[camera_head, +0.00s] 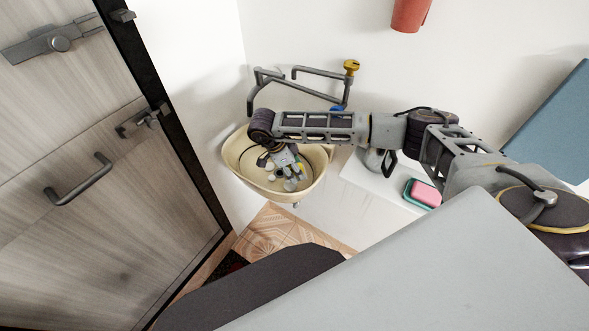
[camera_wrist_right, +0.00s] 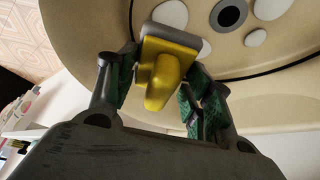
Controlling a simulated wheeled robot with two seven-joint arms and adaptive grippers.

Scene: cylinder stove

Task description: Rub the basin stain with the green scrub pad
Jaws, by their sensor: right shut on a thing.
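The beige basin (camera_head: 232,160) is on the wall left of centre. My right gripper (camera_head: 291,174) reaches down into it. In the wrist view the right gripper (camera_wrist_right: 160,88) is shut on a yellow-handled pad with a grey base (camera_wrist_right: 170,68); I see no green on the pad, only dark green on the finger pads. Several whitish oval spots (camera_wrist_right: 256,38) lie on the basin floor around the dark drain (camera_wrist_right: 229,14). A dark curved line (camera_wrist_right: 270,70) runs along the basin. I cannot tell whether the pad touches the floor. My left gripper is not in view.
Tap pipes (camera_head: 300,73) with a yellow knob (camera_head: 351,66) are above the basin. To the right, a white counter (camera_head: 362,183) bears a pink block (camera_head: 426,193) on a teal piece. A door with a grey handle (camera_head: 80,180) is at the left. Tiled floor (camera_head: 275,232) shows below the basin.

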